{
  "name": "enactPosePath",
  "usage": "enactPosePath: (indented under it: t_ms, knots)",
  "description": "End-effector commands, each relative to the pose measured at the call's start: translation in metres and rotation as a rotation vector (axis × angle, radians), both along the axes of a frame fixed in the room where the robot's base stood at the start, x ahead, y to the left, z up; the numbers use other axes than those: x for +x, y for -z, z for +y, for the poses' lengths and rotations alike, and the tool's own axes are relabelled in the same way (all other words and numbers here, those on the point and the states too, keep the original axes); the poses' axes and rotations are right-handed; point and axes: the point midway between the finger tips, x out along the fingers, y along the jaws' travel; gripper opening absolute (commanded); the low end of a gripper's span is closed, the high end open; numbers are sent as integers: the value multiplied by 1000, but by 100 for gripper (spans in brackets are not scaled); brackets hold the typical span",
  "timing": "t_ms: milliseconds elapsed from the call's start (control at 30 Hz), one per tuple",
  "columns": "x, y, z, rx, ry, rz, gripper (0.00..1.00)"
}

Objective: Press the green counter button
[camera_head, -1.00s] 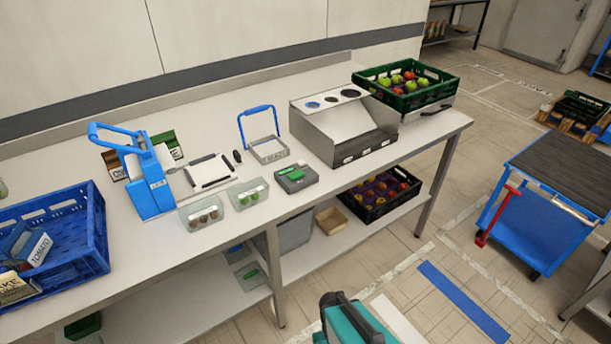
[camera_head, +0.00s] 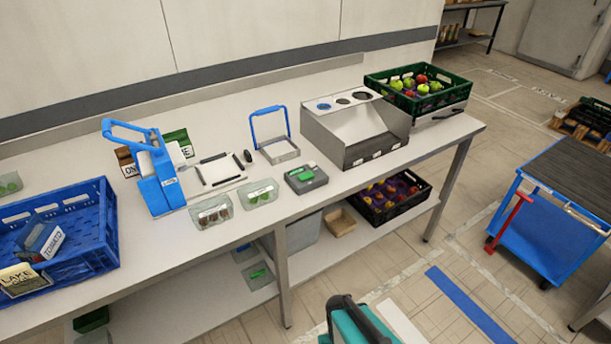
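The green counter button (camera_head: 304,174) is on top of a small dark grey box on the white counter (camera_head: 330,190), close to its front edge. It stands right of the clear tubs and in front of the blue-handled metal frame. Its top face is in plain view and nothing touches it. My gripper is not in view.
Two clear tubs (camera_head: 212,211) and a blue-handled frame (camera_head: 277,150) are beside the button. A steel bin unit (camera_head: 352,140) and green apple crate (camera_head: 455,92) stand right; a blue crate (camera_head: 100,205) stands left. A teal object (camera_head: 352,328) is in front of the counter.

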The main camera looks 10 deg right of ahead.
Motion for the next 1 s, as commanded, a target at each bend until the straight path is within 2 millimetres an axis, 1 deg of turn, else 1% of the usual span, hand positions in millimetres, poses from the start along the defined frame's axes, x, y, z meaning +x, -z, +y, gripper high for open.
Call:
enactPosePath:
  t_ms: [100, 133, 267, 300, 367, 1000]
  knots:
    - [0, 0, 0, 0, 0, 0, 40]
    - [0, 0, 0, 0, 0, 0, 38]
    - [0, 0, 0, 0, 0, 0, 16]
    - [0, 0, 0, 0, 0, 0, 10]
    - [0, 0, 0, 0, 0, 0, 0]
    - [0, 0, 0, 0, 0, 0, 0]
